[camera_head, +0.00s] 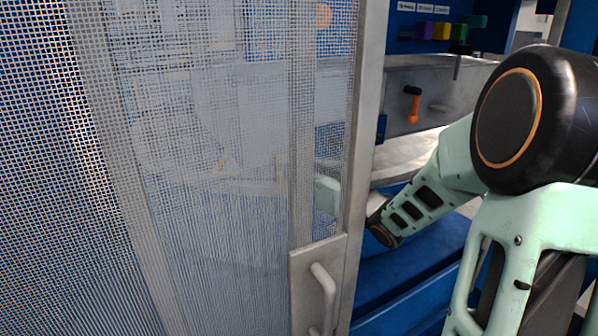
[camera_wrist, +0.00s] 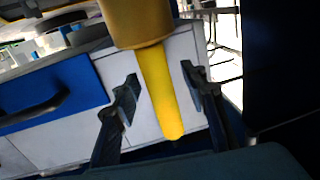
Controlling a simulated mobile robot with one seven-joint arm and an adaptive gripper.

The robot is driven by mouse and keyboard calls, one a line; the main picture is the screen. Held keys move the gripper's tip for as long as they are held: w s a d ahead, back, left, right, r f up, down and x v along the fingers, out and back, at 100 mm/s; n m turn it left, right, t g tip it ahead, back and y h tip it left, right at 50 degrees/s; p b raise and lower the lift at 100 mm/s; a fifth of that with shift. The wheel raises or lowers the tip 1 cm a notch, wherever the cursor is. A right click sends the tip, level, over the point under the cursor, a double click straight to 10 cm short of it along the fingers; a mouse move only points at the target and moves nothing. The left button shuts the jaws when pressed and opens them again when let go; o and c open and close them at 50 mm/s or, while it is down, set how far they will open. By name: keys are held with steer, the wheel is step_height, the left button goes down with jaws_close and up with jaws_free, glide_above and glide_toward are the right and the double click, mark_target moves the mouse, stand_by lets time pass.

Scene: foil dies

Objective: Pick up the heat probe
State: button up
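A yellow tool (camera_wrist: 160,90) with a thick darker-yellow upper body and a slimmer, round-ended lower part fills the upper middle of the wrist view. It may be the heat probe; no label shows. My gripper (camera_wrist: 161,84) is open, with one dark finger on each side of the slim part. Narrow gaps show between the tool and both finger pads. The tool's upper end is cut off by the picture edge. In the head view my gripper and this tool cannot be made out; my arm reaches in behind the mesh door (camera_head: 328,120).
The mesh door, with a metal frame and handle (camera_head: 322,295), covers the left half of the head view. An orange-handled tool (camera_head: 412,108) is on the grey panel behind. Several coloured blocks (camera_head: 441,31) sit above. A blue drawer front (camera_wrist: 50,95) shows in the wrist view.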

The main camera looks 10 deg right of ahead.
steer(key=shift+c, duration=0.5)
jaws_close()
steer(key=shift+r, duration=0.15)
